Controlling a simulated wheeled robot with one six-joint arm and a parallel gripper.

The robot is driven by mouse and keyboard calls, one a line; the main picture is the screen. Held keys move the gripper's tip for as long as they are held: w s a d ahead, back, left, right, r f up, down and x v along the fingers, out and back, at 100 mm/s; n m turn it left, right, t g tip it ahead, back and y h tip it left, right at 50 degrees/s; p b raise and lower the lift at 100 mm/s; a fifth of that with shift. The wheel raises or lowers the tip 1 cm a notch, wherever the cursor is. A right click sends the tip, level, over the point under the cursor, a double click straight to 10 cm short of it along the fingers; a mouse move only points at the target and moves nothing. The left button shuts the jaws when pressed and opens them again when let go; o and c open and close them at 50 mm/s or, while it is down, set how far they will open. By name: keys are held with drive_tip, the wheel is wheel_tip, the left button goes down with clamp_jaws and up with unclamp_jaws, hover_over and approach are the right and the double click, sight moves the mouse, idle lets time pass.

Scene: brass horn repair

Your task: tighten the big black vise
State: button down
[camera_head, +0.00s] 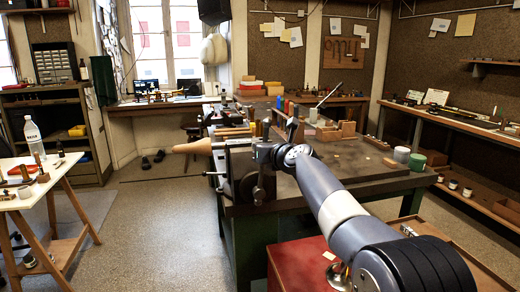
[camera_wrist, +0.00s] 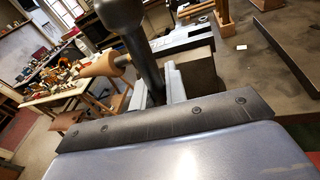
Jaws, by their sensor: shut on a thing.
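The big black vise (camera_head: 241,166) is mounted at the near left edge of the dark workbench, partly hidden by my arm. Its grey top and jaws show in the wrist view (camera_wrist: 186,41). My gripper (camera_head: 264,153) is at the vise's near side. In the wrist view my gripper's pale fingers (camera_wrist: 155,88) stand on either side of a dark round bar, the vise handle (camera_wrist: 147,66), and are shut on it. The handle's thick end rises toward the top of that view. Its lower part is hidden behind my gripper's body.
A tan wooden cone (camera_head: 194,147) sticks out left of the vise. The workbench (camera_head: 345,165) holds tools, wooden blocks and tubs. A red cabinet (camera_head: 302,262) stands below my arm. A white table (camera_head: 42,180) stands at left, with open floor between.

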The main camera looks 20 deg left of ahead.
drive_tip(key=shift+f, duration=0.4)
drive_tip(key=c, duration=1.7)
unclamp_jaws()
drive_tip(key=shift+d+r, duration=0.15)
drive_tip(key=shift+o, duration=1.3)
drive_tip(key=shift+r, duration=0.2)
drive_tip(key=shift+s, duration=0.1)
drive_tip(key=b+v, duration=0.2)
drive_tip(key=v, duration=0.8)
drive_tip(key=shift+s+d, duration=0.2)
drive_tip(key=shift+d, duration=0.05)
drive_tip(key=p+x, duration=0.2)
drive_tip(key=x, duration=0.9)
